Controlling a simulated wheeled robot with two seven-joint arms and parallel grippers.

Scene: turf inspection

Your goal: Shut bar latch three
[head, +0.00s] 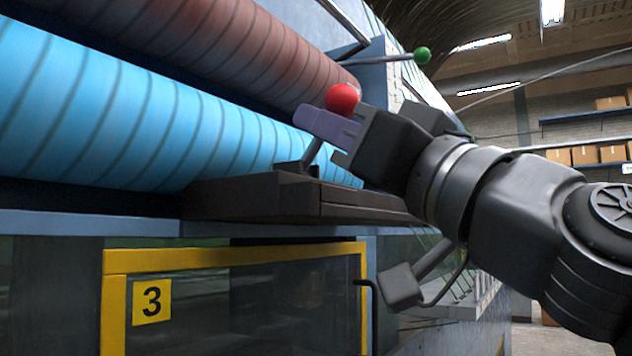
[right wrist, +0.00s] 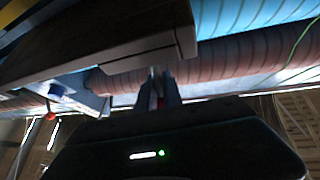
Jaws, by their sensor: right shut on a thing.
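My right gripper (head: 322,124) reaches in from the right in the head view. It is shut on a lever (head: 314,152) just below its red ball knob (head: 342,98). The lever rises at a tilt from a dark base block (head: 270,196) on a ledge. In the right wrist view the gripper's fingers (right wrist: 158,88) are closed around the pale lever, with a trace of red between them. The fingers hide part of the lever. Below the ledge is a yellow-framed panel (head: 235,257) with a yellow number 3 label (head: 152,302). My left gripper is out of view.
A blue ribbed roller (head: 150,125) and a reddish ribbed roller (head: 240,40) run close behind the lever. A rod with a green ball (head: 422,55) sticks out behind my gripper. Shelves with boxes (head: 584,155) stand far right.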

